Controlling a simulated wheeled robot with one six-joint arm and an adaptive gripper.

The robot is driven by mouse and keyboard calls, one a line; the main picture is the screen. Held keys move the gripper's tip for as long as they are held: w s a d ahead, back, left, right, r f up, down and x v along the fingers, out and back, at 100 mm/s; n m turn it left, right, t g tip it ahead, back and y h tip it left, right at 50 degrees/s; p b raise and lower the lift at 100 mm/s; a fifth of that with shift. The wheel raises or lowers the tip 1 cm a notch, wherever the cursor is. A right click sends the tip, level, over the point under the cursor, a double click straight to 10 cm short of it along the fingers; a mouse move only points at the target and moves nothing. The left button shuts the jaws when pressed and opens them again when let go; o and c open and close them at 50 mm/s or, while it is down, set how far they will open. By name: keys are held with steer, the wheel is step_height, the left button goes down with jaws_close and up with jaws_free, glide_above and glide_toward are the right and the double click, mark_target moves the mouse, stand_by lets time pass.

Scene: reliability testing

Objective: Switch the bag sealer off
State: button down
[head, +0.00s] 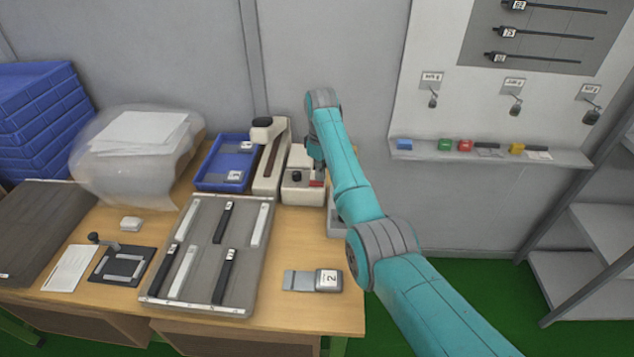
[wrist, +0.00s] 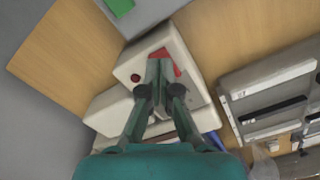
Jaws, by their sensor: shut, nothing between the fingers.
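The bag sealer (head: 270,160) is a cream machine with a long arm and a control box (head: 297,193) at the back right of the table. The box has a black knob (head: 297,176) and a red switch (head: 316,183), partly hidden by my arm in the head view. In the wrist view the control box (wrist: 150,48) shows a dark red round lamp or button (wrist: 135,78) and the red switch (wrist: 161,52). My gripper (wrist: 160,64) is shut and empty, its tips over the red switch and covering part of it. I cannot tell whether they touch it, nor the switch's position.
A blue tray (head: 207,183) stands left of the sealer. A grey tray (head: 184,288) with black and white strips lies in front, beside a small grey device labelled 2 (head: 328,280). A grey object with a green top patch (wrist: 118,7) sits close to the control box.

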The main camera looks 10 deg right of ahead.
mark_target(321, 183)
steer(key=shift+r, duration=2.6)
steer(key=shift+s, duration=0.1)
